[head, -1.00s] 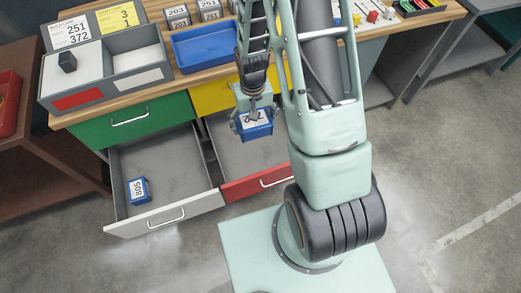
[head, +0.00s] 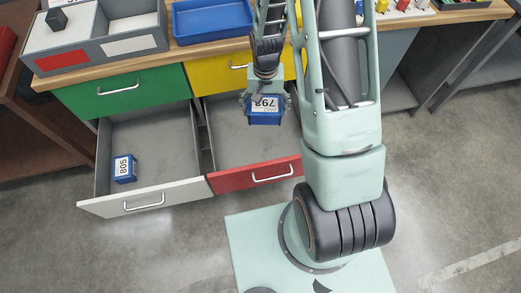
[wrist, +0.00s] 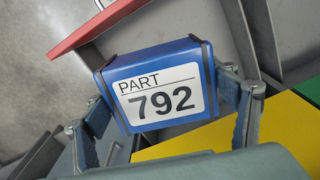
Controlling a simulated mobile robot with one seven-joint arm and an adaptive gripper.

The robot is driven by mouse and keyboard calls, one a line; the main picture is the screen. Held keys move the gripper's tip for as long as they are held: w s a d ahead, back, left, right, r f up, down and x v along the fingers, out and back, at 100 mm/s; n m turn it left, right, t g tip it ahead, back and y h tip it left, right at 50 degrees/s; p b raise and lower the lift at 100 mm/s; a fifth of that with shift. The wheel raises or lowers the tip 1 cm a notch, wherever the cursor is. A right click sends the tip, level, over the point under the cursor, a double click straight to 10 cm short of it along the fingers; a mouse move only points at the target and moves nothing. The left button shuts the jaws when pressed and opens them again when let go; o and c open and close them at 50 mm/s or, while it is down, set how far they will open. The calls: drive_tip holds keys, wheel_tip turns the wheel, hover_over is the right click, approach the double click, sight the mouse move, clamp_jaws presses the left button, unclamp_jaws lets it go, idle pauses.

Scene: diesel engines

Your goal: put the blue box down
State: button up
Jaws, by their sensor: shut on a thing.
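My gripper (head: 265,108) is shut on a blue box (head: 265,118) with a white label. In the wrist view the label on the blue box (wrist: 157,92) reads PART 792, and a finger grips it on each side. In the head view the held box shows over the open red-fronted drawer (head: 256,173); its exact height above the drawer floor I cannot tell. The drawer looks empty where it shows. Another blue box (head: 124,169), labelled 805, sits in the open white-fronted drawer (head: 146,197) to the left.
The green drawer (head: 123,92) and yellow drawer (head: 218,77) above are shut. On the bench stand a grey divided bin (head: 100,45) and an empty-looking blue tray (head: 212,22). A grey divider separates the two open drawers.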

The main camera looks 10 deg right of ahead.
sight(260, 144)
drive_tip(key=w+f+m+b, duration=0.2)
drive_tip(key=f+b, duration=0.6)
drive_tip(key=f, duration=0.2)
drive_tip(key=w+f+m+b, duration=0.2)
drive_tip(key=f+b, duration=0.7)
drive_tip(key=w+f+m+b, duration=0.2)
drive_tip(key=f+b, duration=0.6)
drive_tip(key=f, duration=0.2)
drive_tip(key=shift+a+f+b, duration=0.15)
drive_tip(key=shift+f+b, duration=0.2)
drive_tip(key=shift+b, duration=0.05)
drive_tip(key=shift+f, duration=0.1)
drive_tip(key=shift+f, duration=0.15)
drive_tip(key=o, duration=1.8)
drive_tip(key=shift+s, duration=0.1)
wheel_tip(260, 144, up, 12)
drive_tip(key=p, duration=0.4)
drive_tip(key=shift+r, duration=0.2)
